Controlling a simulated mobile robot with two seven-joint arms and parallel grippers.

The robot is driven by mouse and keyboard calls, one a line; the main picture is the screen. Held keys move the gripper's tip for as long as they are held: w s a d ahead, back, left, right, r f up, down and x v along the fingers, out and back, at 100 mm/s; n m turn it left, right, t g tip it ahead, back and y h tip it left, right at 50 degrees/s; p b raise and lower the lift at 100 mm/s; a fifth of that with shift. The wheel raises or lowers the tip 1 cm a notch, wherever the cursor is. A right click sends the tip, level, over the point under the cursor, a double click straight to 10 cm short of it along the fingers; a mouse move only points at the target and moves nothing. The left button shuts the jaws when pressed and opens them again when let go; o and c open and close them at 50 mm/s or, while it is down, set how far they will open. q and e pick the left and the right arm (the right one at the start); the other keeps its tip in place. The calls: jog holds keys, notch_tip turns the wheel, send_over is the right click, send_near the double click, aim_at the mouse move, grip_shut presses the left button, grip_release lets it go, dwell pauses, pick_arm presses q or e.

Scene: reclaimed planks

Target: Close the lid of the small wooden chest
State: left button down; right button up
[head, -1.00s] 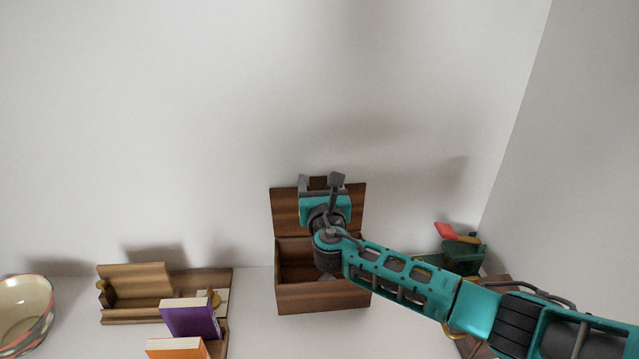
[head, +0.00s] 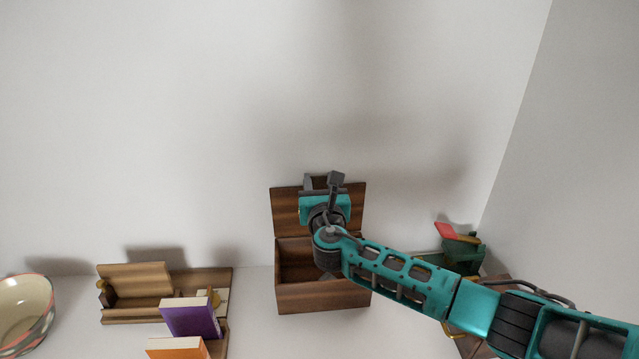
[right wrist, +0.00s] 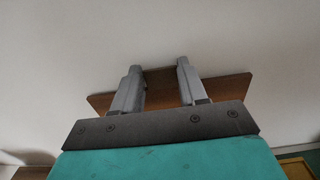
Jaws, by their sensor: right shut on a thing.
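The small wooden chest (head: 322,298) is dark brown and stands against the wall with its lid (head: 286,212) raised, close to upright. Its inside shows in part, with my right arm in front of it. My right gripper (head: 322,181) is at the lid's upper edge, its fingers shut on the lid. In the right wrist view the lid (right wrist: 225,90) spreads to both sides behind the fingers, and its middle part lies between the fingertips (right wrist: 158,72). My left gripper is not in view.
On the left are a wooden holder (head: 137,281), a purple book (head: 190,318), an orange book (head: 178,348) and a bowl (head: 25,310). A green container (head: 463,256) with a red item (head: 445,231) stands at right.

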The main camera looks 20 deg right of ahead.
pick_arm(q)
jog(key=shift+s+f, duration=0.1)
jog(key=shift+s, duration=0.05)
pick_arm(e)
grip_shut()
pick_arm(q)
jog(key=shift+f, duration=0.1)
pick_arm(e)
jog(key=shift+s+f, duration=0.1)
